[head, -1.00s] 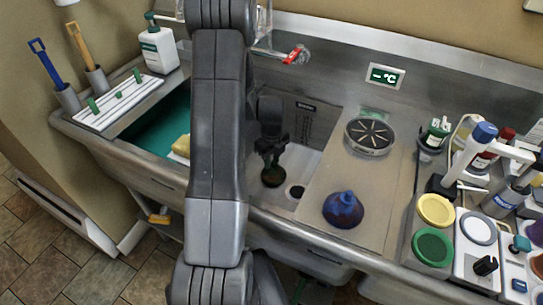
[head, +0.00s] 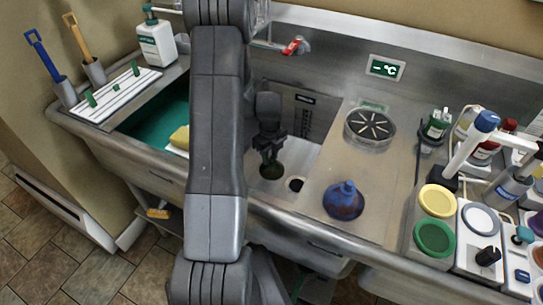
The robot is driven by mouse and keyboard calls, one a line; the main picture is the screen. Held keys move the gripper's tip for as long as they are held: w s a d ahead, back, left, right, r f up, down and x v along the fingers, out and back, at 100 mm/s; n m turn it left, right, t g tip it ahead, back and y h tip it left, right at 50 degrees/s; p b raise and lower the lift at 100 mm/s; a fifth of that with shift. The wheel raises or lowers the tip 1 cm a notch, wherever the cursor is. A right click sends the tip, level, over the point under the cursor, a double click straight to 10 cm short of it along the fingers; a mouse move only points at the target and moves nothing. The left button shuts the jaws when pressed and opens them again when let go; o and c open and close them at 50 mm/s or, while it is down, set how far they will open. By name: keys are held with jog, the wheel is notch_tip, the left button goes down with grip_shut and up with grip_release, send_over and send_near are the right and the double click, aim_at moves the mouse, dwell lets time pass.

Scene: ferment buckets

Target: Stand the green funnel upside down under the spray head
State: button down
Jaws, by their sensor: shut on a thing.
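The dark green funnel (head: 271,170) is at my gripper (head: 270,150), in the sink basin left of the dark drain hole. My gripper is shut on its upper, narrow part, and the wide end faces down. I cannot tell whether its rim touches the basin floor. I cannot clearly make out a spray head; my arm hides part of the area above the basin. A tap with a red handle (head: 293,46) sits on the back wall above the basin.
A blue funnel (head: 343,201) stands wide end down on the steel counter right of the basin. Behind it is a round rinser (head: 370,127). A yellow sponge (head: 180,138) lies left of my arm. Bottles and lidded tubs (head: 435,238) crowd the right.

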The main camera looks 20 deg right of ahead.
jog(key=shift+w+a+f, duration=0.15)
jog(key=shift+a+f, duration=0.05)
jog(key=shift+f, duration=0.05)
jog(key=c, duration=1.4)
grip_release()
jog(key=o, duration=0.3)
jog(key=shift+w+f, duration=0.15)
jog(key=shift+w, duration=0.05)
jog(key=shift+o, duration=0.2)
jog(key=shift+r, duration=0.2)
jog(key=o, duration=1.1)
jog(key=shift+d, duration=0.1)
jog(key=shift+c, duration=0.2)
jog(key=shift+r, duration=0.15)
jog(key=shift+r+p, duration=0.6)
jog(key=shift+r, duration=0.35)
